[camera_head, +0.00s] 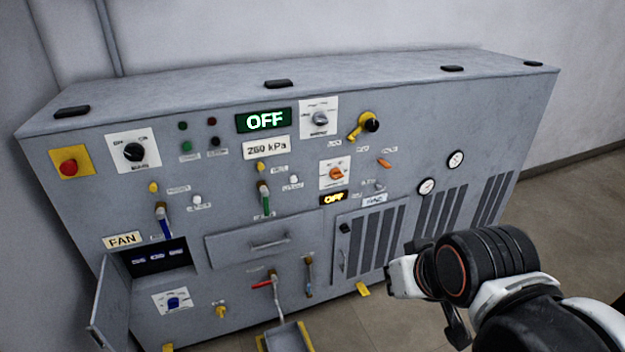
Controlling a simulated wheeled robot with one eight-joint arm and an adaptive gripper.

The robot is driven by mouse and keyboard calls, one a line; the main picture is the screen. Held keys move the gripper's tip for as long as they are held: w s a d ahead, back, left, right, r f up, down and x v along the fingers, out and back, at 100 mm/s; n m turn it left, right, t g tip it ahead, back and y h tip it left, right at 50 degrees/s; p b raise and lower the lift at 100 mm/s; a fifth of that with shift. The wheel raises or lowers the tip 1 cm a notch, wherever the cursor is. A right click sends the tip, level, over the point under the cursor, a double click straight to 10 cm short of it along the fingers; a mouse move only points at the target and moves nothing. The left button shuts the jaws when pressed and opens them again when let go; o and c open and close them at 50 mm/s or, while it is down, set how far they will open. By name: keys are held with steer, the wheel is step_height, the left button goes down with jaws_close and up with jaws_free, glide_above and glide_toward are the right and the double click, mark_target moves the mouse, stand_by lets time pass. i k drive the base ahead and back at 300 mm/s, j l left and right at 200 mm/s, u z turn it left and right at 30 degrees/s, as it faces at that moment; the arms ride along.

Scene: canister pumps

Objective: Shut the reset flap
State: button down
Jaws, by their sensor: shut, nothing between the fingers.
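An open grey hinged flap (110,305) stands out from the lower left of the grey machine cabinet. Beside it is a dark recess (158,257) with several small bluish-white parts in a row. A FAN label (122,240) is above the recess; I cannot read the word reset anywhere. My gripper (457,329) is at the lower right, in front of the cabinet's vented side and well apart from the flap. It is shut and empty, and my own wrist partly hides it.
A closed drawer (268,240) with a handle is right of the recess. A red-handled lever (263,284) and a low grey tray-like part (287,338) stick out at the bottom. A blue knob plate (173,302) is below the recess. Bare floor (575,235) shows at right.

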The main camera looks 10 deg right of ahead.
mark_target(111, 314)
steer(key=i+j+u, duration=0.6)
steer(key=i+j, duration=0.1)
